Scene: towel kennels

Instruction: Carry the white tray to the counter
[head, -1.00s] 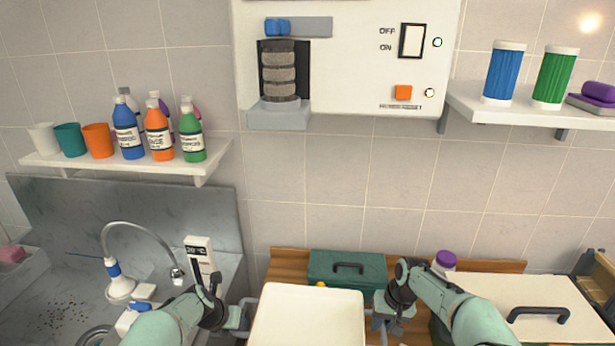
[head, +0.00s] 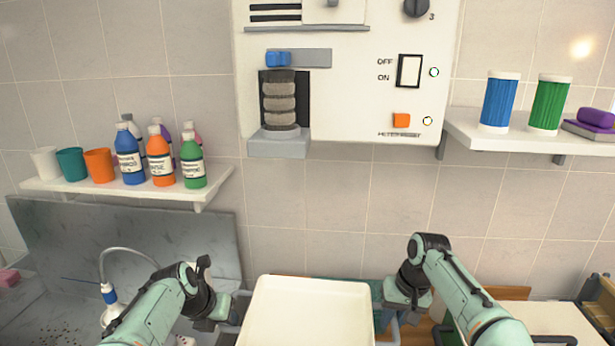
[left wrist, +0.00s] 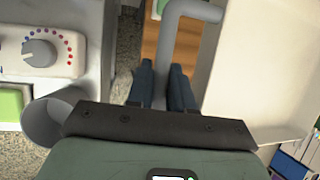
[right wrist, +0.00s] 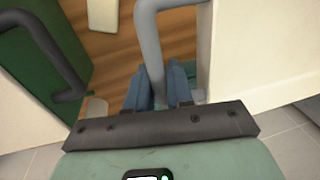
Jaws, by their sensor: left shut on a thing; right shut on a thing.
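The white tray (head: 308,312) is in the lower middle of the head view, between my two arms. It looks roughly level, and its near edge is cut off by the frame. My left gripper (left wrist: 162,88) is shut on the grey handle (left wrist: 178,50) at the tray's left side. My right gripper (right wrist: 158,88) is shut on the grey handle (right wrist: 150,40) at the tray's right side. The tray's wall also shows in the left wrist view (left wrist: 250,75) and in the right wrist view (right wrist: 255,50).
Behind the tray is a wooden counter (head: 508,292), with a green box mostly hidden on it. A sink with a tap (head: 125,252) is at left. A left shelf (head: 130,187) holds bottles and cups. A white wall unit (head: 345,90) hangs above.

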